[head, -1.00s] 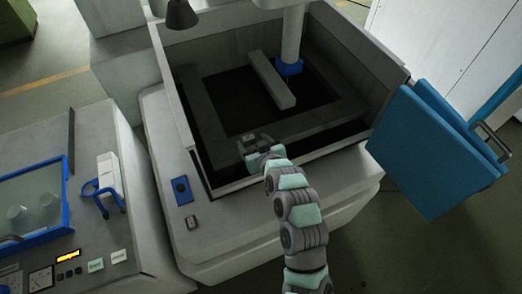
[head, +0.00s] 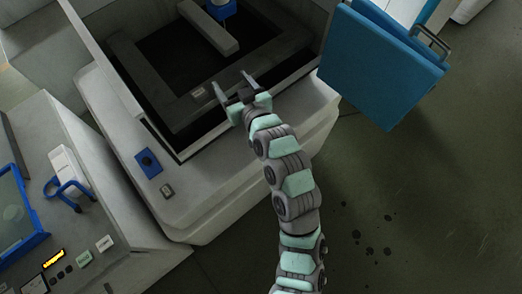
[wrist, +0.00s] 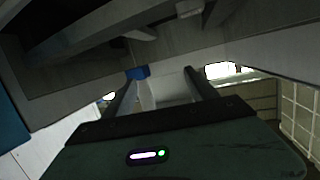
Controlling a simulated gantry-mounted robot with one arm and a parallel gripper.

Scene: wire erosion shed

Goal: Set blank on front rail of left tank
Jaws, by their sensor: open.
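The tank (head: 128,92) stands open, with a flat dark grey frame inside; its front rail (head: 228,82) runs along the near side. A small pale piece (head: 199,92) sits on the front rail, apparently the blank; at this size I cannot tell it surely from a label. A pale piece also shows at the top of the wrist view (wrist: 190,8). My gripper (head: 229,81) is open and empty, to the right of the piece, over the tank's front edge. Its two fingers (wrist: 160,76) stand apart in the wrist view with nothing between them.
A long grey bar (head: 208,28) crosses the tank opening beside a blue nozzle head (head: 222,9). A blue panel with a handle (head: 380,65) stands at the right. A console (head: 60,215) with a blue-framed window is at the left. Open floor (head: 420,200) lies right.

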